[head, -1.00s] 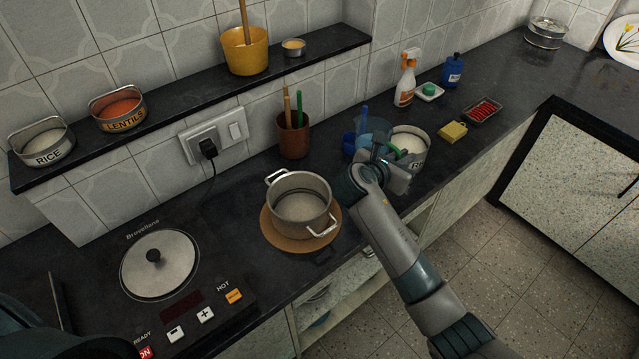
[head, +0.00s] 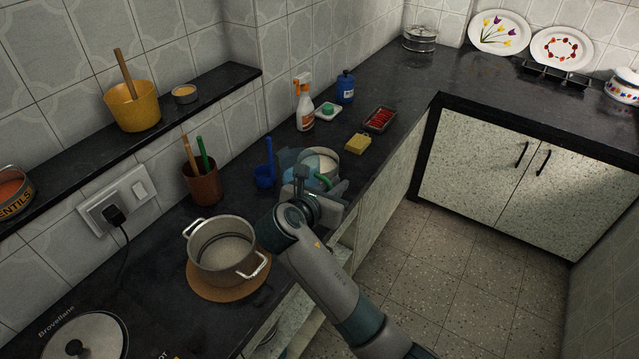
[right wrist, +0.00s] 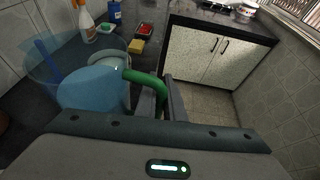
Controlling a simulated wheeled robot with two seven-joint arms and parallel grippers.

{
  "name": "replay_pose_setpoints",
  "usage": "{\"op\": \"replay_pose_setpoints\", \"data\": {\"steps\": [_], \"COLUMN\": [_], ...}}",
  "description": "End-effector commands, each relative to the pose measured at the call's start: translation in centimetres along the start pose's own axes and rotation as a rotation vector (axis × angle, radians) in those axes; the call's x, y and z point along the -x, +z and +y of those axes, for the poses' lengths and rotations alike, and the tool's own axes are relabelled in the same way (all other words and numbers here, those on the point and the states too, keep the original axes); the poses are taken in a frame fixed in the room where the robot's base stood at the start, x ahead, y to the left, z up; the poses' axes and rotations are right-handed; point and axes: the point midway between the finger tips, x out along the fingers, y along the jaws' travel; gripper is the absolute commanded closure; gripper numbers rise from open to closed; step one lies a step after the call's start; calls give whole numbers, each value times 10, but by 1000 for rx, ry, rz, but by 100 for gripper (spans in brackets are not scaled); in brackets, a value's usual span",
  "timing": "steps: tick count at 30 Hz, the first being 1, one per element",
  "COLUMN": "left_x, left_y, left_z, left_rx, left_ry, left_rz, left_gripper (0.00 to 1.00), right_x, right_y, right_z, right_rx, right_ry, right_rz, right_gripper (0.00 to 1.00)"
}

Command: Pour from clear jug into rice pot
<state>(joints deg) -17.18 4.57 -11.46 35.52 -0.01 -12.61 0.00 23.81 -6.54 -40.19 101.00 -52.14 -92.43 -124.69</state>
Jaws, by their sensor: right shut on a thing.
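The clear jug (head: 290,160) is a see-through vessel with blue liquid and a green handle. In the right wrist view the jug (right wrist: 88,88) looks about upright. My right gripper (head: 322,188) is shut on its green handle; the fingers (right wrist: 162,98) show at the handle in the wrist view. I cannot tell whether the jug touches the counter. A two-handled steel pot (head: 222,226) with pale, rice-like contents stands on a round brown mat (head: 228,292), to the left of and nearer than the jug. My left gripper is not in view.
A round tin of white contents (head: 322,162) stands close behind the jug. A blue cup with a brush (head: 265,178) and a brown utensil cup (head: 203,185) stand on the wall side.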

Motion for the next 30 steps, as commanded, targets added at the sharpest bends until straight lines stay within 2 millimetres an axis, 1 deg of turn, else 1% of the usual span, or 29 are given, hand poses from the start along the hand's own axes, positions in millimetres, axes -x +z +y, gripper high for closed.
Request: {"op": "replay_pose_setpoints", "data": {"steps": [1,6,12,18,21,24,30], "left_x": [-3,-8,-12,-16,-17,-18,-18], "left_y": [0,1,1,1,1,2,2], "left_z": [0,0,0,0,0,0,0], "left_rx": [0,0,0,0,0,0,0], "left_ry": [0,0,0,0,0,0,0], "left_rz": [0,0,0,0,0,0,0], "left_gripper": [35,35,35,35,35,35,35], "right_x": [6,24,44,62,68,72,75], "right_y": [2,7,8,6,5,4,4], "right_z": [-13,-60,-117,-164,-180,-190,-197], "right_rx": [-16,-46,-83,-115,-125,-133,-136], "right_ry": [-17,-95,-188,-267,-296,-314,-326], "right_rz": [-1,-1,-1,-3,-2,-3,-3], "right_gripper": [100,100,100,100,100,100,100]}}
